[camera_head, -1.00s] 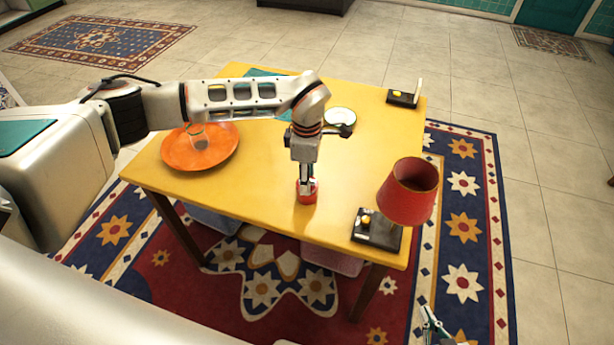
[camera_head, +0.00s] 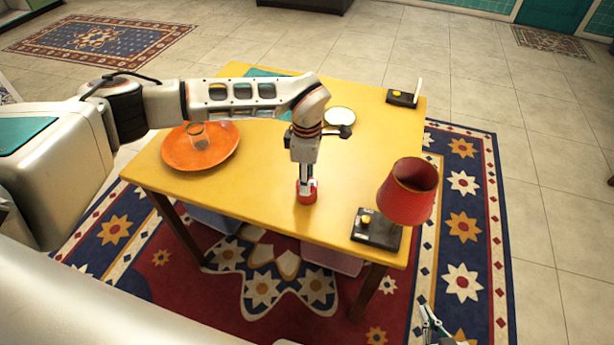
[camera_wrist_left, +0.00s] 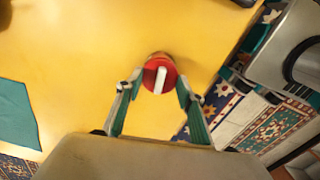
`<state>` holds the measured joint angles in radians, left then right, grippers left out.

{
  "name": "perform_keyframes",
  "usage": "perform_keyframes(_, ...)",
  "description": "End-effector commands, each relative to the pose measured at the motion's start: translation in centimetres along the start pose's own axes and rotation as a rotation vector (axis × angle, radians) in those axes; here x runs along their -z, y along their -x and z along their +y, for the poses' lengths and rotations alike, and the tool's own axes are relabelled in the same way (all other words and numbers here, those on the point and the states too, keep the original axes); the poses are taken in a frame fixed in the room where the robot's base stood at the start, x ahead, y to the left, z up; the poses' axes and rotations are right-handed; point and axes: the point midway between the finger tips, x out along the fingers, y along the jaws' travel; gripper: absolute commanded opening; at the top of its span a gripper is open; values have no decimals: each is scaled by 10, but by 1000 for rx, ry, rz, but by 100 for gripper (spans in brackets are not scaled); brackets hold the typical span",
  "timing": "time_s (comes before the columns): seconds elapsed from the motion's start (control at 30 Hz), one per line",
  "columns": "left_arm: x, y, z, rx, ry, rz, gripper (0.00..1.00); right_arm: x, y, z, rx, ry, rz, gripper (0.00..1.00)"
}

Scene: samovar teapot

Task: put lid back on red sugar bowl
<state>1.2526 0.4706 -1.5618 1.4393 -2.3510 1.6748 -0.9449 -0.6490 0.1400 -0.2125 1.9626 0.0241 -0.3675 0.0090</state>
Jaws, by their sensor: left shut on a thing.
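The red sugar bowl (camera_head: 306,195) stands near the front edge of the yellow table, mostly hidden under my left gripper (camera_head: 306,181). In the left wrist view, the round red lid (camera_wrist_left: 151,82) with a white bar handle sits between the fingertips of my left gripper (camera_wrist_left: 157,86), which is shut on it. A brownish rim shows just behind the lid there; I cannot tell whether lid and bowl touch all round. My right gripper (camera_head: 432,324) is low at the bottom right, beyond the table and far from the bowl; its jaw opening is too small to tell.
On the yellow table (camera_head: 270,215), a red lamp (camera_head: 407,195) on a dark base stands right of the bowl. An orange plate (camera_head: 175,155) with a glass (camera_head: 197,138) is at left. A white plate (camera_head: 339,116) lies behind. The table between plate and bowl is clear.

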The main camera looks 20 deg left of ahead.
Motion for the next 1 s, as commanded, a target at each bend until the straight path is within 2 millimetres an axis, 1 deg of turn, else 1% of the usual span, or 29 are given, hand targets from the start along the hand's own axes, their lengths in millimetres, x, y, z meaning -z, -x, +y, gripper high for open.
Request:
perform_keyframes(0.93, 0, 0, 0, 0, 0, -1, 21, 1, 1, 0, 0, -1, -1, 0)
perform_keyframes(0.97, 0, 0, 0, 0, 0, -1, 45, 1, 1, 0, 0, -1, -1, 0)
perform_keyframes(1.0, 0, 0, 0, 0, 0, -1, 56, 1, 1, 0, 0, -1, -1, 0)
